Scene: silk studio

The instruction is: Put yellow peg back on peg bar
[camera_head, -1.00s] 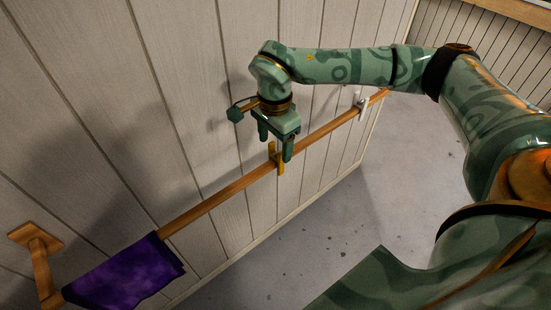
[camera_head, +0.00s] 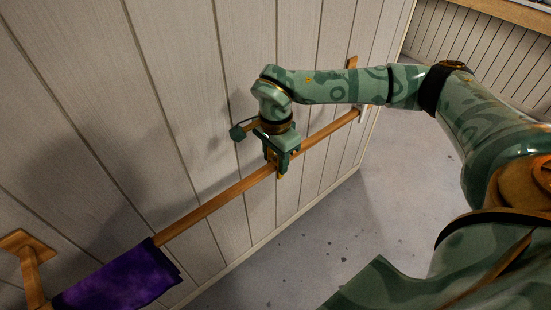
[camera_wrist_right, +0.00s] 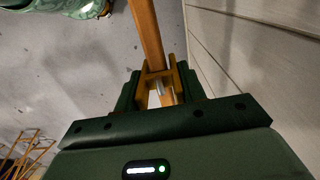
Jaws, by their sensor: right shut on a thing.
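The wooden peg bar (camera_head: 215,203) runs along the panelled wall, and it also shows in the right wrist view (camera_wrist_right: 146,32). The yellow peg (camera_head: 280,174) is at the bar, mostly hidden by my right gripper in the head view. In the right wrist view the peg (camera_wrist_right: 172,74) straddles the bar, with a small metal part in its middle. My right gripper (camera_head: 281,163) points down at the bar and is shut on the yellow peg. Its fingers stand on both sides of the peg in the wrist view (camera_wrist_right: 160,92). My left gripper is not in view.
A purple cloth (camera_head: 118,279) hangs over the bar at the lower left, near a wooden wall bracket (camera_head: 28,241). A pale peg (camera_head: 362,112) sits near the bar's far end. The grey floor (camera_head: 330,235) below is clear.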

